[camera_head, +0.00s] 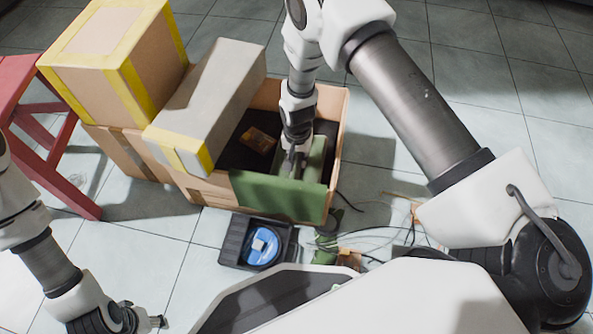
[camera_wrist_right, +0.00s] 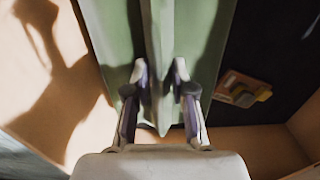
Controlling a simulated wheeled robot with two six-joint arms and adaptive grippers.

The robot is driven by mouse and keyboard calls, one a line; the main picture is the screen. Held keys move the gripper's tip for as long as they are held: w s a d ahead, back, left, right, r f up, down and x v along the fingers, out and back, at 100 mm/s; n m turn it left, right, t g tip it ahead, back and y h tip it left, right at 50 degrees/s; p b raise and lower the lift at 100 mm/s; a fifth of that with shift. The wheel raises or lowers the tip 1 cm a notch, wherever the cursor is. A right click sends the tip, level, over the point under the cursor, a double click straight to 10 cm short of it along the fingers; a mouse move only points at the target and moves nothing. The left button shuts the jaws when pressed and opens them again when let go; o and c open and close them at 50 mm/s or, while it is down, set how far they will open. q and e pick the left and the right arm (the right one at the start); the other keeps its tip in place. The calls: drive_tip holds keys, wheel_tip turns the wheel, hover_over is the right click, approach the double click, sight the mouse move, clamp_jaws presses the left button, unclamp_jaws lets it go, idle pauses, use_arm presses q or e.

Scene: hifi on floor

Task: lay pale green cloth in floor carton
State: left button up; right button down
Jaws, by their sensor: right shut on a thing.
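The open floor carton (camera_head: 337,135) stands in the middle of the head view. The pale green cloth (camera_head: 280,197) lies partly inside its right half and hangs over its near wall. My right gripper (camera_head: 296,165) reaches down into the carton and is shut on the cloth. In the right wrist view, the gripper (camera_wrist_right: 161,82) pinches an upright fold of the cloth (camera_wrist_right: 118,40), with more cloth spread on both sides. My left gripper (camera_head: 150,320) is low at the left, away from the carton; its finger opening is unclear.
A small orange-brown packet (camera_head: 258,140) lies on the carton's dark floor. A grey box (camera_head: 210,100) and a yellow-taped carton (camera_head: 115,50) stand left, beside a red stool (camera_head: 50,125). A black tray (camera_head: 236,240) holds a blue roll (camera_head: 264,246). Cables (camera_head: 375,230) lie right.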

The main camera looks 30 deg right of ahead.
sight(297, 158)
wheel_tip(297, 158, down, 5)
drive_tip(key=shift+r+b, duration=0.1)
drive_tip(key=shift+b, duration=1.1)
drive_tip(key=shift+r, duration=0.15)
drive_tip(key=c, duration=1.4)
unclamp_jaws()
drive_tip(key=o, duration=0.4)
wheel_tip(297, 158, up, 11)
drive_tip(key=p, duration=0.7)
drive_tip(key=shift+r, duration=0.5)
